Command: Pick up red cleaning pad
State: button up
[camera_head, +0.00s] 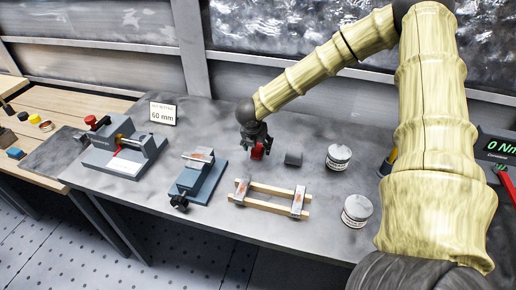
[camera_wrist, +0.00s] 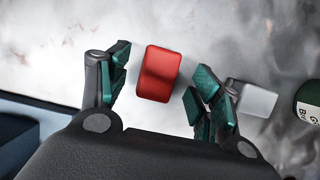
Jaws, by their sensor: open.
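The red cleaning pad (camera_head: 257,151) lies on the grey bench, partly hidden by my gripper in the head view. In the wrist view the red pad (camera_wrist: 159,74) is a rounded block between my two fingers. My gripper (camera_head: 256,146) is above the pad, pointing down. In the wrist view my gripper (camera_wrist: 158,88) is open, with a finger on each side of the pad and a visible gap to each. I cannot tell how far the fingertips are above the bench.
A grey pad (camera_head: 293,158) lies just right of the red one. Two labelled tins (camera_head: 339,157) (camera_head: 357,210) stand farther right. A wooden-railed fixture (camera_head: 270,197) is in front and a blue-based vise (camera_head: 198,178) is left. A 60 mm sign (camera_head: 163,112) stands behind left.

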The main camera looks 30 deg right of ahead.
jog(key=shift+x, duration=0.95)
jog(key=shift+r, duration=0.1)
jog(key=c, duration=1.2)
notch_tip(320, 180, up, 28)
jog(key=b, duration=0.6)
